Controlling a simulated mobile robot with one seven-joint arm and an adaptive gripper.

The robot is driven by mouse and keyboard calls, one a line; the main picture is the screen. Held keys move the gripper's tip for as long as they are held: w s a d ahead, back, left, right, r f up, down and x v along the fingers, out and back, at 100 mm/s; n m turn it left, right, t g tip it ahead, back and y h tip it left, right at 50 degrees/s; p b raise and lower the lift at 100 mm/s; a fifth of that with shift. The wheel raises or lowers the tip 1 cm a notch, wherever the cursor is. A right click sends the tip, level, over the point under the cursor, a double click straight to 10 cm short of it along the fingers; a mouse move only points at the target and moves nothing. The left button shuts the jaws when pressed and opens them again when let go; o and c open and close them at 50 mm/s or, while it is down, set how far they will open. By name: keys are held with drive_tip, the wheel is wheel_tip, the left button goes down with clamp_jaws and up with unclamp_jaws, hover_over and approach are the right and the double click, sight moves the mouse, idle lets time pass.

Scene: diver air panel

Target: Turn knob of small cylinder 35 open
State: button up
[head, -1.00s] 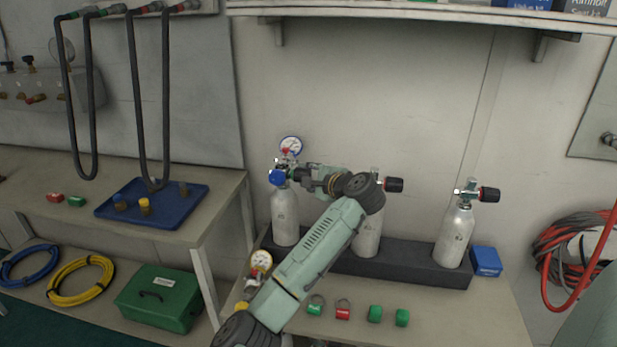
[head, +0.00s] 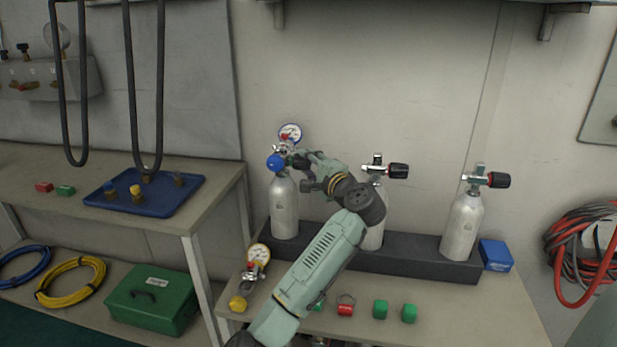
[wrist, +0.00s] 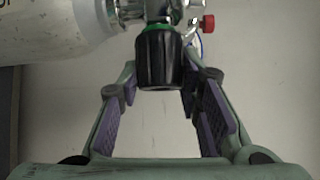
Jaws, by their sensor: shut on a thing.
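Three small silver cylinders stand in a dark rack; I cannot read their numbers. The left one (head: 284,208) carries a regulator with a blue cap and a gauge (head: 290,134). Its black valve knob (head: 301,161) points right, toward my gripper (head: 309,173). In the wrist view the black knob (wrist: 160,62), with a green ring at its base, lies between the purple-padded fingers of my gripper (wrist: 162,80). The fingers are shut on the knob from both sides. The cylinder body (wrist: 55,28) lies at upper left there.
The middle cylinder (head: 373,228), partly behind my arm, and the right cylinder (head: 462,225) have black knobs pointing right. A loose gauge (head: 259,256), green and red pieces and a blue box (head: 495,255) are on the bench. The dark rack (head: 415,262) runs along the back.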

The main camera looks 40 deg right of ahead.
drive_tip(key=shift+f, duration=0.15)
drive_tip(key=o, duration=1.2)
drive_tip(key=s+a, duration=0.2)
drive_tip(key=s, duration=1)
drive_tip(key=shift+r, duration=0.2)
drive_tip(key=shift+w, duration=0.1)
